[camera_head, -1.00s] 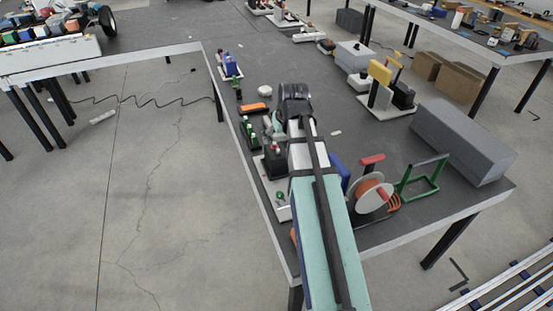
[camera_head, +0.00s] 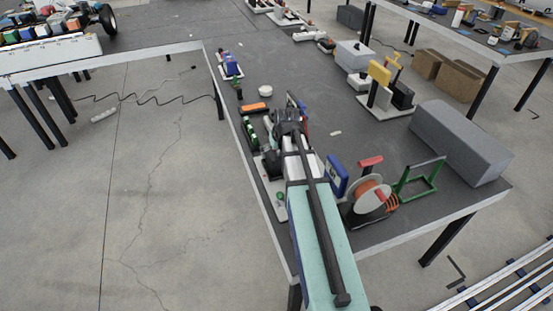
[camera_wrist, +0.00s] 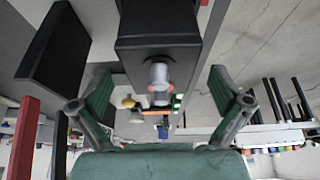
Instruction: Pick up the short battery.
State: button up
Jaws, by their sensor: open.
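My gripper (camera_wrist: 160,82) is open in the wrist view, with one green finger on each side. A short silvery cylinder (camera_wrist: 159,76) with a reddish end shows between the fingers, in front of a black block (camera_wrist: 158,28). I see no finger touching it. It may be the short battery, but I cannot tell for sure. In the head view, my wrist (camera_head: 288,118) is over the left part of the dark table, and the fingertips are hidden. A black block (camera_head: 272,162) stands just left of my arm, partly covered.
An orange item (camera_head: 256,107) and a white round item (camera_head: 265,89) lie beyond my wrist. A blue block (camera_head: 337,176), a cable reel (camera_head: 367,195), a green frame (camera_head: 419,178) and a long grey box (camera_head: 460,143) stand to the right. Bare tabletop lies in the middle.

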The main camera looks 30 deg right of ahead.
jog(key=shift+x, duration=1.25)
jog(key=c, duration=1.5)
jog(key=shift+r, duration=0.1)
jog(key=c, duration=0.4)
